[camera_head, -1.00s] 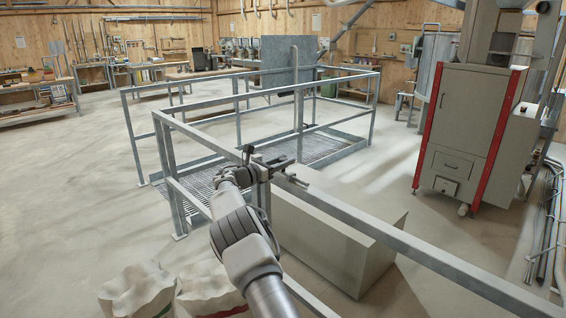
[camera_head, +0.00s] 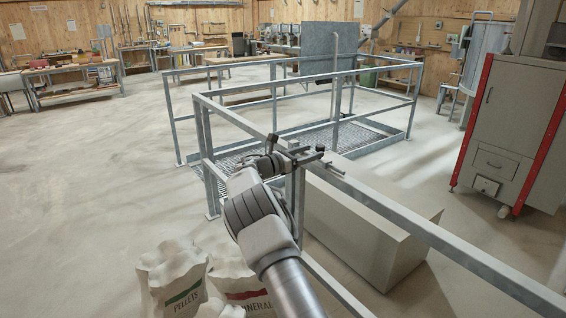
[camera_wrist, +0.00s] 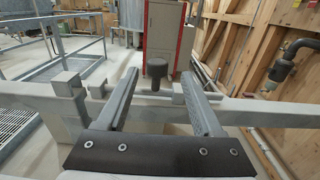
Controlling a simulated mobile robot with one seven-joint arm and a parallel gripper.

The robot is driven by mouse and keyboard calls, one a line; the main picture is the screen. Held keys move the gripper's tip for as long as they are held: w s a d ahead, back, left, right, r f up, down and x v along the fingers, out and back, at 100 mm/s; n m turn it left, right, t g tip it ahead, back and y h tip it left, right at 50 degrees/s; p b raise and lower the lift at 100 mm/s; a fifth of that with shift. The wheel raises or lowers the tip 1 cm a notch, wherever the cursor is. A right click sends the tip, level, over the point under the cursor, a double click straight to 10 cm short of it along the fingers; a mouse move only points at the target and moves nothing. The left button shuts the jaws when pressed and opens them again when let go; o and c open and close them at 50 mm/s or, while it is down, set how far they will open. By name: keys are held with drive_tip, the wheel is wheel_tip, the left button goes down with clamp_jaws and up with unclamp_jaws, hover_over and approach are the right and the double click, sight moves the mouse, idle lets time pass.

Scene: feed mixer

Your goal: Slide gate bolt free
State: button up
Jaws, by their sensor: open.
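The gate bolt is a grey rod with a dark round knob (camera_wrist: 156,69), lying along the top of the grey metal railing in the wrist view. My gripper (camera_wrist: 158,78) is open, one finger on each side of the knob, with visible gaps. I cannot tell whether the fingertips reach fully past it. In the head view my gripper (camera_head: 306,156) is over the railing corner at the gate post. The bolt's rod end (camera_head: 334,168) shows just right of it; my gripper hides most of the bolt there. A square bracket block (camera_wrist: 67,84) stands left of the fingers.
The gate rail (camera_head: 420,224) runs to the lower right. A grey box (camera_head: 372,235) stands behind it. Feed sacks (camera_head: 176,284) stand below my arm on the left. A grey cabinet with red edges (camera_head: 510,130) is at right. Open floor (camera_head: 100,170) lies left.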

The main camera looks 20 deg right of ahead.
drive_tip(key=v, duration=1.2)
drive_tip(key=shift+a, duration=0.15)
drive_tip(key=shift+s, duration=0.1)
drive_tip(key=s+d+r+m+g+y, duration=0.1)
drive_tip(key=s+d+r+m+y, duration=0.1)
drive_tip(key=s+m+y, duration=0.3)
drive_tip(key=s+d+r+m+g, duration=0.2)
drive_tip(key=s+r, duration=0.1)
drive_tip(key=s, duration=0.4)
drive_tip(key=s+d+r+m+g+y, duration=0.1)
drive_tip(key=s+d+r+m+y, duration=0.1)
drive_tip(key=s+d+m+y, duration=0.3)
drive_tip(key=s+a+m+t+y, duration=0.1)
drive_tip(key=s+a, duration=0.4)
drive_tip(key=s, duration=0.5)
drive_tip(key=s+a+m+t+y+p, duration=0.1)
drive_tip(key=s+a+m+y, duration=0.2)
drive_tip(key=s, duration=0.7)
drive_tip(key=s+a+r+m+t+y+p, duration=0.1)
drive_tip(key=s+a+m+y, duration=0.2)
drive_tip(key=s+a+m, duration=0.3)
drive_tip(key=s+a, duration=0.1)
drive_tip(key=s, duration=0.3)
drive_tip(key=shift+a, duration=0.25)
drive_tip(key=shift+s+d, duration=0.1)
drive_tip(key=shift+d, duration=0.05)
